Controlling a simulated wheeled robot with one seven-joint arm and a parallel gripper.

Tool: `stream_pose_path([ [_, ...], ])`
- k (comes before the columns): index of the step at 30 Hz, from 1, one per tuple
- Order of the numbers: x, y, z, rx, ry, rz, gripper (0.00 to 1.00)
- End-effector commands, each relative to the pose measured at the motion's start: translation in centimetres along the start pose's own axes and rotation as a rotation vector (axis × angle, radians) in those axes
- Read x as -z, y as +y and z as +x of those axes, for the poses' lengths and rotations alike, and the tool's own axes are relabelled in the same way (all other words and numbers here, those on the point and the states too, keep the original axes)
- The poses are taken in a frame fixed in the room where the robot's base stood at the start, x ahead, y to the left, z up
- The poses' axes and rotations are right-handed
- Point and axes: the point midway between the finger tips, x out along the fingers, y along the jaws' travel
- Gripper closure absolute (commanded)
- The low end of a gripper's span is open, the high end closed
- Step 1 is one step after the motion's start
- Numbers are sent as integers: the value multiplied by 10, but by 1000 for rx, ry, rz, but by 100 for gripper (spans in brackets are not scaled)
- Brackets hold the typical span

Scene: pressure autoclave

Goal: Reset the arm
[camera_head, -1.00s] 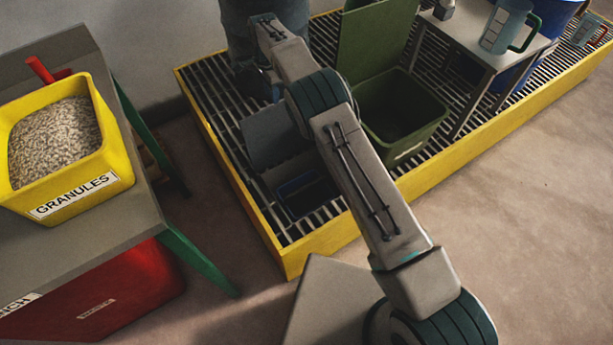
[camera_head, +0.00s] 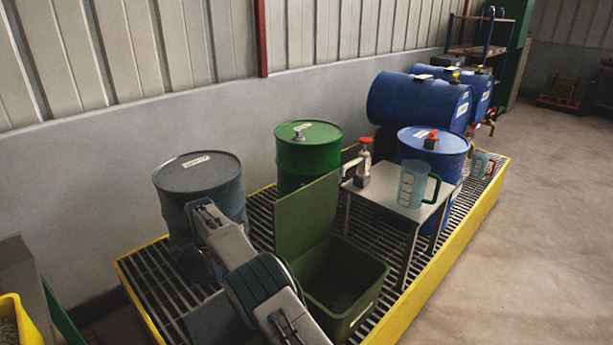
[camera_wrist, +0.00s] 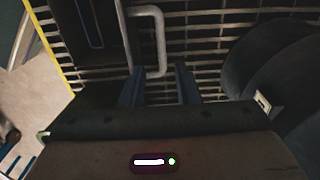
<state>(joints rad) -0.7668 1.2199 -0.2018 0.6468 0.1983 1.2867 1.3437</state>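My arm reaches over the grated platform (camera_head: 150,275) toward the foot of the grey drum (camera_head: 205,185) in the head view. My gripper is too dark and hidden there to make out. In the wrist view the two fingers of my gripper (camera_wrist: 158,82) stand apart, with a gap between them. A pale bent bar or handle (camera_wrist: 160,30) comes down toward that gap, in front of the fingers. I cannot tell whether it touches them. Nothing appears clamped.
An open green bin (camera_head: 345,310) with a raised lid stands right of my arm. Beyond it are a green drum (camera_head: 308,160), a small table (camera_head: 395,200) with a jug (camera_head: 413,185), and blue drums (camera_head: 432,155). A yellow bin (camera_head: 15,315) is at lower left. Floor at right is clear.

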Motion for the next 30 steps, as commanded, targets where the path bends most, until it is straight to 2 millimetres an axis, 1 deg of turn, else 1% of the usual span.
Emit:
stream_pose_path([
  [1, 7, 2, -12, 6, 1, 1, 71],
  [2, 13, 4, -19, 9, 0, 0, 71],
  [5, 37, 17, -52, 21, -1, -14, 71],
  [6, 49, 24, -68, 28, -1, -21, 71],
  [8, 67, 38, -93, 38, -2, -35, 71],
  [9, 77, 48, -109, 45, -2, -46, 71],
  [11, 92, 64, -132, 55, -1, -65, 71],
  [12, 102, 75, -147, 61, 0, -77, 71],
  [14, 115, 93, -169, 71, 2, -96, 71],
  [15, 122, 106, -182, 77, 4, -110, 71],
  [17, 132, 126, -202, 86, 7, -132, 71],
  [18, 138, 140, -215, 93, 11, -146, 71],
  [20, 146, 162, -234, 101, 16, -169, 71],
  [21, 150, 177, -245, 106, 20, -185, 71],
  [23, 155, 200, -262, 115, 27, -209, 71],
  [24, 157, 215, -272, 119, 32, -225, 71],
  [26, 160, 238, -286, 126, 41, -251, 71],
  [27, 160, 254, -295, 129, 47, -270, 71],
  [29, 160, 278, -307, 134, 57, -297, 71],
  [30, 159, 294, -315, 139, 65, -315, 71],
])
